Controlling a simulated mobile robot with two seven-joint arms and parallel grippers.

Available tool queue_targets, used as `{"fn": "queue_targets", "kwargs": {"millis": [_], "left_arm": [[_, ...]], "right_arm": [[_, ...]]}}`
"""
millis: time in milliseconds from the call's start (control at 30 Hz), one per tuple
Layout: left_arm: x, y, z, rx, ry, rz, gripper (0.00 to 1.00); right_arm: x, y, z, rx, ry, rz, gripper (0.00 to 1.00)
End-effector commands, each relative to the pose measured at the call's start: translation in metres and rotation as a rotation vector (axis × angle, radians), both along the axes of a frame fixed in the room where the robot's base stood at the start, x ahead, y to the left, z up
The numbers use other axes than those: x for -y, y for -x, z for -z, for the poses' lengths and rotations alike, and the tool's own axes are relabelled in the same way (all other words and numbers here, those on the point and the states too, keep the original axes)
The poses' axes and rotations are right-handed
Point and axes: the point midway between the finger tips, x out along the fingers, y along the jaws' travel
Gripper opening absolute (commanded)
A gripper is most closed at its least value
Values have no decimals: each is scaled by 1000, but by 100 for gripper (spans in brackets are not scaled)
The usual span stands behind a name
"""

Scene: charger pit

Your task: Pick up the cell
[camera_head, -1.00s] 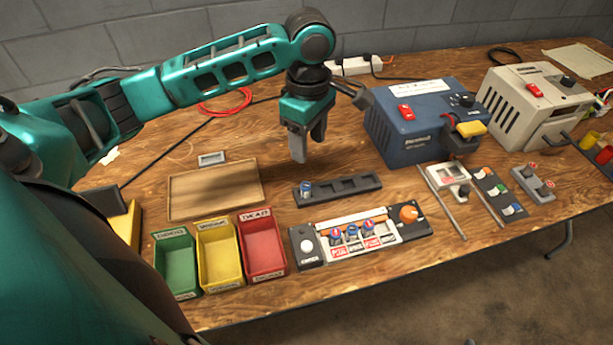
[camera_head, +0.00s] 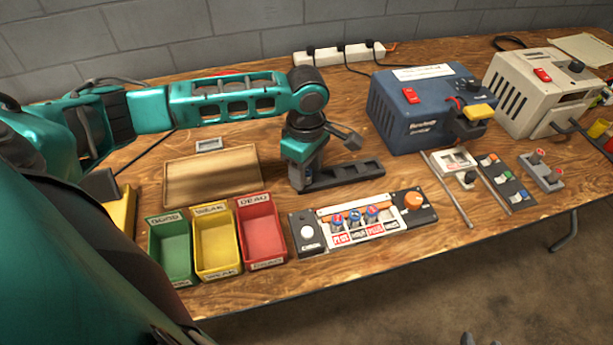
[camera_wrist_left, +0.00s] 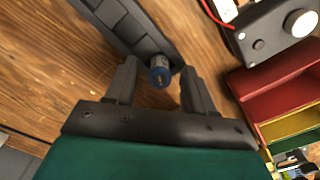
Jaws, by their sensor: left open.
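The cell is a small blue cylinder (camera_wrist_left: 159,76) standing upright at one end of a dark slotted rack, seen in the left wrist view. My left gripper (camera_wrist_left: 155,83) is open, with one finger on each side of the cell and visible gaps between. In the head view my left gripper (camera_head: 300,186) points down over the left end of the dark rack (camera_head: 358,174), and it hides the cell there. The rack's other slots look empty.
Green (camera_head: 172,252), yellow (camera_head: 216,245) and red (camera_head: 262,234) bins stand front left. A tester panel (camera_head: 322,250) holding several cells lies in front of the rack. A wooden tray (camera_head: 212,176) lies left, and a blue charger box (camera_head: 402,128) stands behind right.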

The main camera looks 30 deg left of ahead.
Motion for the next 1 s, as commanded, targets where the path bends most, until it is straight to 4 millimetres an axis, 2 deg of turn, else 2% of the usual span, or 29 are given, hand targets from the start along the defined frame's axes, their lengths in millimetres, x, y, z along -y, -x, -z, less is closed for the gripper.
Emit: {"fn": "queue_targets", "kwargs": {"millis": [200,733,1000], "left_arm": [[0,0,0,0,0,0,52],[0,0,0,0,0,0,1],[0,0,-1,0,0,0,0]], "right_arm": [[0,-2,-2,4,0,-1,43],[3,-1,1,-1,5,4,43],[3,0,1,-3,6,5,43]]}}
